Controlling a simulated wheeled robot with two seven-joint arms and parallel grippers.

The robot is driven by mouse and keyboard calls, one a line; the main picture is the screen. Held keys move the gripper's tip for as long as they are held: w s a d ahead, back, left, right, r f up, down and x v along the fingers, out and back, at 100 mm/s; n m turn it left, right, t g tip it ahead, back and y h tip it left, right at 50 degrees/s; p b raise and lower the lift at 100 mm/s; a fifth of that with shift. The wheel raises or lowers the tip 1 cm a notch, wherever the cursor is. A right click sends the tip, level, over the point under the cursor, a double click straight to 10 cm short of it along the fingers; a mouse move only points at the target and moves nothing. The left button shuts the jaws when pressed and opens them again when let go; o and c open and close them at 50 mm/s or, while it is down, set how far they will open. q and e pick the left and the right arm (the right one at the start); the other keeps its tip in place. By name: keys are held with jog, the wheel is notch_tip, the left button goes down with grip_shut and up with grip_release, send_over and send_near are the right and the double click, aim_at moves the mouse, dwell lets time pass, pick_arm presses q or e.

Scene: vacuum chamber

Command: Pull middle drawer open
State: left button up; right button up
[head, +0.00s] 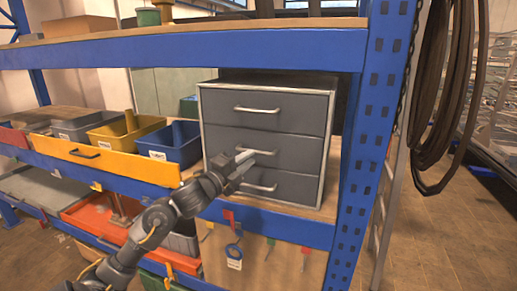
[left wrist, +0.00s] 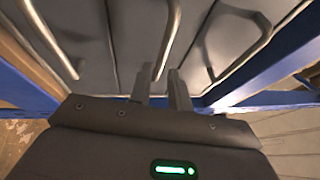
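A grey cabinet (head: 264,90) with three drawers stands on the blue rack's shelf. The middle drawer (head: 300,147) looks flush with the others. Its bar handle (head: 262,152) shows in the head view and in the middle of the left wrist view (left wrist: 171,38). My left gripper (head: 242,159) is at the left end of this handle. In the left wrist view the two fingers (left wrist: 160,88) are apart, with the handle's near end between their tips; I cannot tell whether they touch it. My right gripper is in neither view.
The top drawer's handle (head: 257,110) and the bottom drawer's handle (head: 259,187) lie above and below. A blue bin (head: 176,145) stands left of the cabinet. A blue rack post (head: 372,130) rises on the right, and a shelf beam (head: 200,49) runs above.

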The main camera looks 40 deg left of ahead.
aim_at(258, 152)
pick_arm(q)
jog(key=w, duration=0.1)
jog(key=w+p, duration=0.1)
jog(key=w, duration=0.3)
jog(key=shift+d+r, duration=0.15)
jog(key=shift+r, duration=0.25)
grip_shut()
